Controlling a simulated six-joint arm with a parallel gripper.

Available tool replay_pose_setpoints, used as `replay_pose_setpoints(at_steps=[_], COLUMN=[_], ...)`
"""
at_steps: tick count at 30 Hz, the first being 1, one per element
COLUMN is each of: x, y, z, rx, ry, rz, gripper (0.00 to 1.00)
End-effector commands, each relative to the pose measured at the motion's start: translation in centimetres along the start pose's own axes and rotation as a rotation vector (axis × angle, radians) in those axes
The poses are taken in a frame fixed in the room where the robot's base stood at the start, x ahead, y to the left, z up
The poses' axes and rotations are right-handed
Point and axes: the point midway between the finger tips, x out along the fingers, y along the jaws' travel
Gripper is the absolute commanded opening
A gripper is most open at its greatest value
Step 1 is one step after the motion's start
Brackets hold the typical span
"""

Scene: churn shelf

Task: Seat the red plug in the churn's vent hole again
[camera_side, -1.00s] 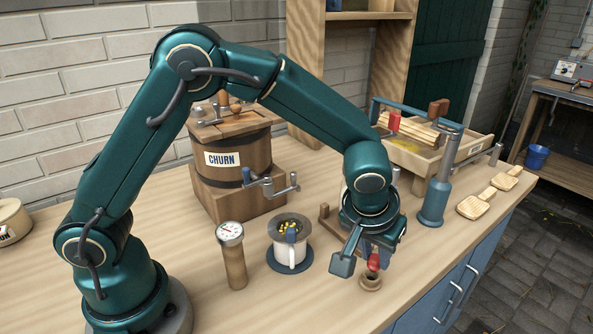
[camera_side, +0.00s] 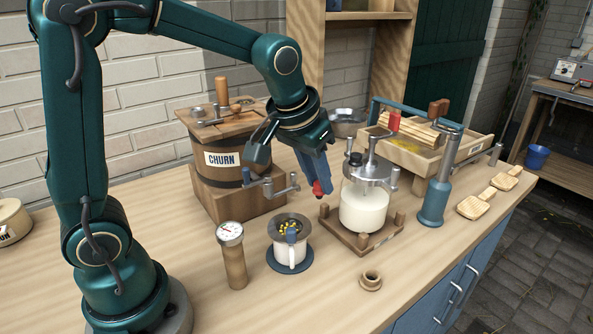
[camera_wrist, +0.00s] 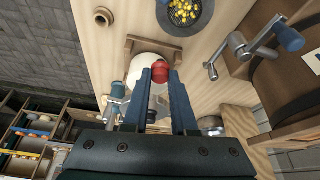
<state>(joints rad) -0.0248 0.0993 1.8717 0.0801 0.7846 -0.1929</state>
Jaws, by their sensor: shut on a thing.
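My gripper (camera_side: 319,181) is shut on the red plug (camera_side: 318,189) and holds it above the table, between the churn and the glass jar. In the wrist view the red plug (camera_wrist: 161,73) sits between the tips of my blue fingers. The wooden churn (camera_side: 238,152) with dark bands and a CHURN label stands on a wooden block to the left of my gripper. Its wooden lid (camera_side: 215,122) carries metal fittings and an upright wooden handle. I cannot make out the vent hole clearly. The small wooden ring holder (camera_side: 371,280) at the table front is empty.
The glass jar (camera_side: 363,208) with a metal top stands on a wooden base just right of my gripper. A white mug (camera_side: 291,254) with a strainer and a dial thermometer (camera_side: 230,234) stand in front. The churn's metal crank (camera_side: 282,187) juts right. A metal bowl (camera_side: 346,121) is behind.

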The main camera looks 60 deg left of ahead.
Motion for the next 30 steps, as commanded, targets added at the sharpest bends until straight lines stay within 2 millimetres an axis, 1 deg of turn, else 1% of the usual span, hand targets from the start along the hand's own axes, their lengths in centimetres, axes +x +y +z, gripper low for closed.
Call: replay_pose_setpoints(at_steps=[1, 3, 5, 8, 13, 17, 18, 21, 24, 30], x=[-1.0, -2.1, -3.0, -4.9, -8.6, -11.6, -12.4, -14.5, -15.9, -17.4], y=[-0.9, -2.3, -3.6, -6.3, -11.9, -16.2, -17.6, -20.6, -23.1, -26.3], z=[-0.9, -1.8, -2.5, -3.5, -4.7, -4.6, -4.3, -3.6, -2.9, -1.5], rx=[-0.007, -0.019, -0.036, -0.073, -0.164, -0.246, -0.274, -0.349, -0.422, -0.531], ry=[0.010, 0.010, 0.009, 0.009, 0.010, 0.008, 0.007, 0.005, 0.002, -0.001], rz=[-0.001, -0.007, -0.015, -0.031, -0.071, -0.106, -0.118, -0.149, -0.178, -0.222], gripper=[0.00, 0.00, 0.00, 0.00, 0.00, 0.00, 0.00, 0.00, 0.00, 0.00])
